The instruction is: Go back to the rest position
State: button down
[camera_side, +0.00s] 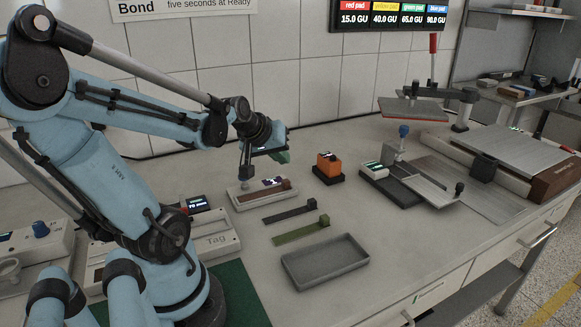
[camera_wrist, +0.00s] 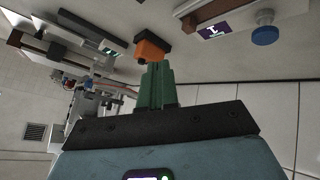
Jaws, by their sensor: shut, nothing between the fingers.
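My gripper (camera_side: 282,156) hangs above the bench behind a pale fixture, in free air. In the wrist view its green fingers (camera_wrist: 157,82) are pressed together with nothing between them. The pale fixture (camera_side: 241,203) holds a brown strip (camera_side: 264,194) and a small lit display (camera_side: 272,182). The display (camera_wrist: 213,31) also shows in the wrist view, beside a blue knob (camera_wrist: 265,35). An orange block on a black base (camera_side: 328,165) stands to the right of my gripper, apart from it; it also shows beyond the fingertips in the wrist view (camera_wrist: 150,49).
A dark strip (camera_side: 285,216), a green strip (camera_side: 298,234) and an empty grey tray (camera_side: 325,262) lie in front. A black-based device with a lit display (camera_side: 372,168) and a plate press (camera_side: 500,150) stand to the right. A white tiled wall (camera_side: 310,90) rises behind the bench.

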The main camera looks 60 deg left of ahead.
jog(key=d+m+h, duration=0.3)
jog(key=d+m, duration=0.8)
jog(key=d, duration=0.9)
jog(key=shift+r+g+h, duration=0.3)
dwell(0.8)
jog(key=a+r+n+y, duration=0.25)
jog(key=a+n, duration=0.65)
jog(key=a, duration=0.7)
jog(key=s+a+n+y, duration=0.2)
jog(key=s+a+n, duration=0.1)
jog(key=a, duration=0.4)
jog(key=s+a+n+y, duration=0.1)
jog(key=s+a+n, duration=0.2)
jog(key=a+n, duration=0.2)
jog(key=a, duration=0.3)
jog(key=shift+s+a+y, duration=0.25)
jog(key=shift+s+y, duration=0.1)
jog(key=shift+s, duration=0.05)
jog(key=shift+f, duration=0.1)
